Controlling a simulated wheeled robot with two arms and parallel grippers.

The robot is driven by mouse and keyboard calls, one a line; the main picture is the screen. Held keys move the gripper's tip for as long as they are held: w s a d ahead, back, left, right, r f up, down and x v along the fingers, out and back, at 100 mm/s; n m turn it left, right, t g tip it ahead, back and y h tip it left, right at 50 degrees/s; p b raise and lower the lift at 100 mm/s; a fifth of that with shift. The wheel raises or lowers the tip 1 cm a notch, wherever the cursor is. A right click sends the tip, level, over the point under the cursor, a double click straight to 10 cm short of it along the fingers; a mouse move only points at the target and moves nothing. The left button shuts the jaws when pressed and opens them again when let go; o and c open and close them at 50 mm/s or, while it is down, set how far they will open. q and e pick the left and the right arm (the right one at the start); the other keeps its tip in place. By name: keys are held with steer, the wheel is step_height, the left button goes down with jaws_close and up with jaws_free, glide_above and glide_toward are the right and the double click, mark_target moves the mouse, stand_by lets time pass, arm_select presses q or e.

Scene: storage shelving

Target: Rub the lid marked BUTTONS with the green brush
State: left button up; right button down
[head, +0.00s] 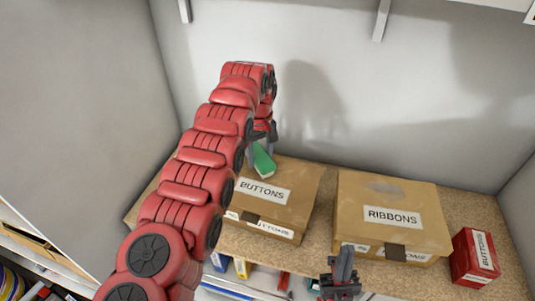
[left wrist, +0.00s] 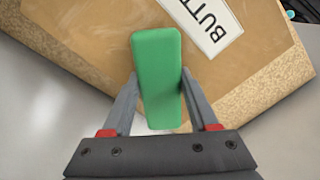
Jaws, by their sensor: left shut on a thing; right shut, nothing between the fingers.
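The cardboard box lid marked BUTTONS (head: 300,180) is on the shelf left of centre in the head view. Part of the lid also shows in the left wrist view (left wrist: 100,30), with its white label at the top. My left gripper (head: 262,148) is shut on the green brush (head: 264,161), over the back left part of the lid. The brush also shows between the fingers in the left wrist view (left wrist: 157,75). I cannot tell whether the brush touches the lid. My right gripper (head: 343,262) is shut and empty, in front of the shelf at the bottom of the head view.
A box marked RIBBONS (head: 425,195) stands to the right, with a grey smudge on its lid. A small red box marked BUTTONS (head: 474,256) stands at the far right. A bare strip of shelf (head: 325,208) lies between the cardboard boxes. Walls close the back and sides.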

arm_select(q)
steer(key=shift+d+r, duration=0.1)
steer(key=shift+r, duration=0.15)
step_height(320, 180, up, 6)
steer(key=p, duration=0.5)
steer(key=shift+f+p, duration=0.2)
steer(key=shift+p, duration=0.1)
steer(key=shift+r, duration=0.1)
step_height(320, 180, up, 3)
steer(key=p, duration=0.3)
